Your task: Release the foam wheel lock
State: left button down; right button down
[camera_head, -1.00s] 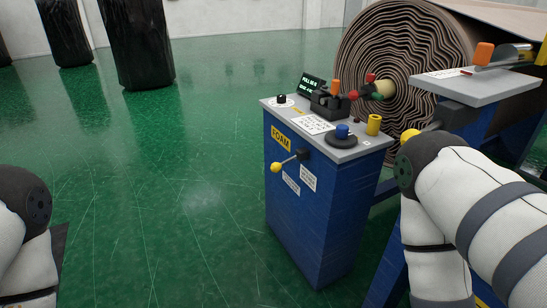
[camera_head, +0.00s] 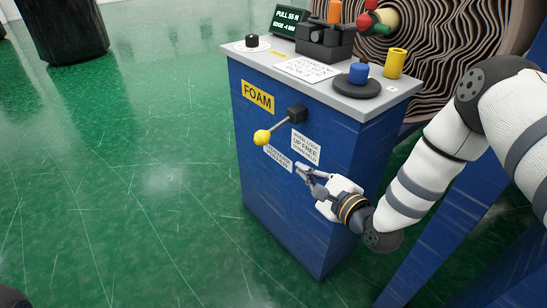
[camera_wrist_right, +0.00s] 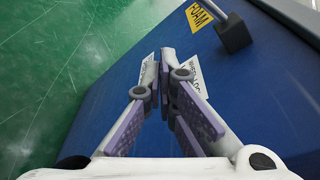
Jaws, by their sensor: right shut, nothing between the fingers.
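The foam wheel lock is a lever with a yellow ball knob (camera_head: 262,137) on a thin rod from a dark pivot block (camera_head: 297,113), on the front of the blue cabinet (camera_head: 262,185). The lever points left and slightly down. The yellow FOAM label (camera_head: 257,96) is above it. My right gripper (camera_head: 302,170) is shut and empty, below and right of the knob, in front of the white labels. In the right wrist view my fingers (camera_wrist_right: 168,75) are close together, with the pivot block (camera_wrist_right: 235,35) at the upper right; the knob is not visible there. My left gripper is out of view.
A white label (camera_head: 305,146) reads "UP FREE". On the cabinet top are a blue knob (camera_head: 359,72), a yellow cylinder (camera_head: 396,62), a black clamp with an orange handle (camera_head: 334,12) and a display (camera_head: 289,20). A large foam roll (camera_head: 440,60) stands behind.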

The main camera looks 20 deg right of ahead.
aim_at(274, 130)
jog(key=shift+w+r, duration=0.25)
jog(key=shift+r, duration=0.1)
jog(key=w+a+r, duration=0.1)
jog(key=w+a, duration=0.3)
jog(key=w, duration=0.4)
jog(key=shift+w+a, duration=0.15)
jog(key=shift+a, duration=0.1)
jog(key=shift+r, duration=0.1)
jog(key=shift+a+r+m, duration=0.1)
jog(key=shift+r+m, duration=0.1)
jog(key=shift+m, duration=0.2)
